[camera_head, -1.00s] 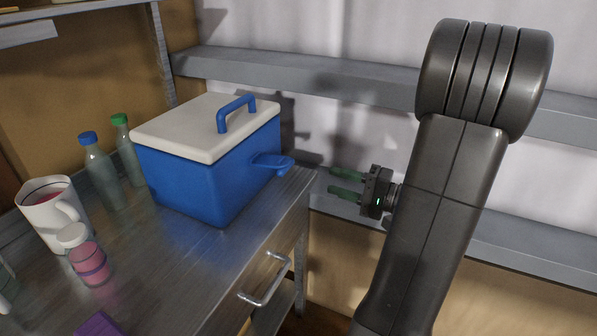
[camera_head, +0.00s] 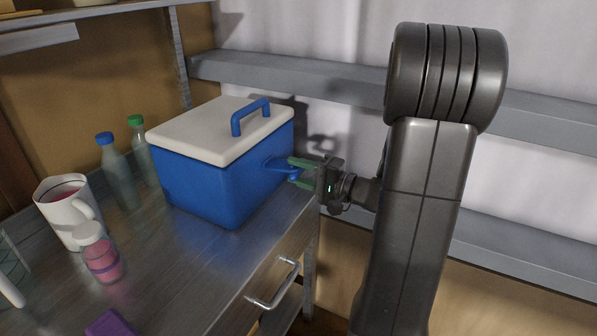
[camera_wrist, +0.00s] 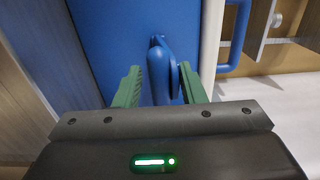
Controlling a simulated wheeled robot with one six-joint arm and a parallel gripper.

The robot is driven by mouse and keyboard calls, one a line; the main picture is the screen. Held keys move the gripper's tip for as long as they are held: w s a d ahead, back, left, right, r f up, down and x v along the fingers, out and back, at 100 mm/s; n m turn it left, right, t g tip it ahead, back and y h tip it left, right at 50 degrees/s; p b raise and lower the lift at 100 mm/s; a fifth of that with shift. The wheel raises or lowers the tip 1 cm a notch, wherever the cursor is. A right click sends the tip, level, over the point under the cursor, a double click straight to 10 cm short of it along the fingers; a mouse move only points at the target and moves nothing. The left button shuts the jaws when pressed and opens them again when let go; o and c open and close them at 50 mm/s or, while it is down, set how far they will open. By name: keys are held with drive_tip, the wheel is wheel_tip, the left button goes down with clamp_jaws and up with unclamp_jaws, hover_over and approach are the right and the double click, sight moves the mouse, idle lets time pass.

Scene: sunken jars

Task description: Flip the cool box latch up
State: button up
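The blue cool box (camera_head: 215,185) with a white lid (camera_head: 215,130) stands on the metal worktop. Its blue latch (camera_head: 279,168) sticks out from the right side, below the lid. My gripper (camera_head: 297,172) has come in from the right, and its green fingers are at the latch. In the wrist view the latch (camera_wrist: 160,70) lies between the two fingers of my gripper (camera_wrist: 160,88). A gap shows on the left finger's side; the right finger is very close to the latch, and I cannot tell if they touch. The fingers are apart.
Bottles (camera_head: 118,175), a white mug (camera_head: 68,210) and a pink jar (camera_head: 100,255) stand left of the box. A drawer handle (camera_head: 273,285) juts from the worktop's front. A grey wall rail (camera_head: 350,90) runs behind my gripper.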

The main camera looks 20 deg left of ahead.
drive_tip(key=shift+a, duration=0.1)
clamp_jaws()
idle(0.3)
